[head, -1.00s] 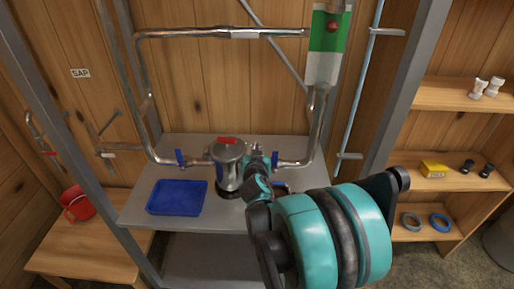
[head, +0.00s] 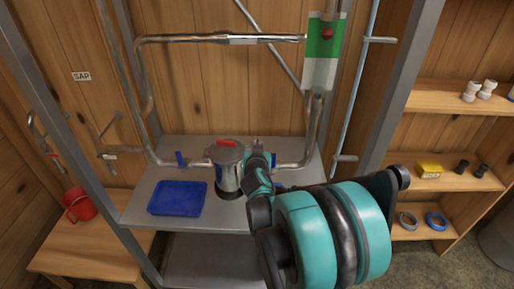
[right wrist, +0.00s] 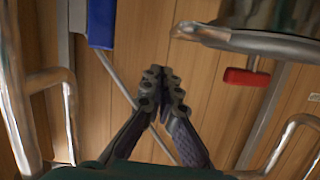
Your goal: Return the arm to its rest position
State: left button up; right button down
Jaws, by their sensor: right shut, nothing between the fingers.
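My right arm comes in from the lower right of the head view, with its teal and black links large in front. My right gripper (head: 257,145) is at the far end, just right of the metal canister (head: 228,178) with a red-topped lid. In the right wrist view its dark fingers (right wrist: 163,85) are together with nothing between them, in front of the wood wall. A red handle (right wrist: 247,77) and the canister's metal edge (right wrist: 250,42) show at the right there, apart from the fingers. My left gripper is not in view.
Metal pipes run around the canister; a blue valve handle (head: 180,159) is left of it. A blue handle (right wrist: 102,22) shows near the fingers' upper left. A blue tray (head: 177,198) lies on the grey shelf. A red pot (head: 77,204) stands at left; wooden shelves are at right.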

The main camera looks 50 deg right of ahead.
pick_arm(q)
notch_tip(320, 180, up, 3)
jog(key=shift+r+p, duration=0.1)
jog(key=shift+p, duration=0.85)
pick_arm(e)
jog(key=v, duration=1)
jog(key=shift+s+r, duration=0.1)
